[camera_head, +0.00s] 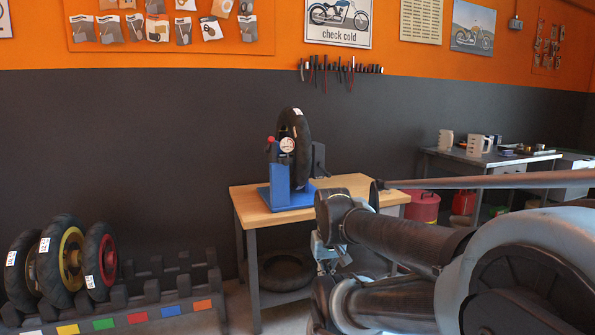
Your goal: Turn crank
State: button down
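A wheel stand with a blue base (286,198) and blue upright stands on the wooden table (345,184). A black tire (303,160) is mounted upright on it. The crank (272,141) has a red knob and sits at the upper left of the stand, by a round white hub face. My arm reaches in from the right, in front of the table's right part. What seems to be my gripper (328,256) is low beside the table's front edge, well apart from the crank and partly hidden by my arm. Its fingers do not show clearly.
A rack (150,312) with several wheels stands on the floor at the left. A loose tire (287,271) lies on the table's lower shelf. The table's left front side looks clear.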

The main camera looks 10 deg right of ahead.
aim_at(320, 165)
jog(key=z, duration=0.25)
jog(key=i, duration=1.15)
jog(key=z, duration=0.5)
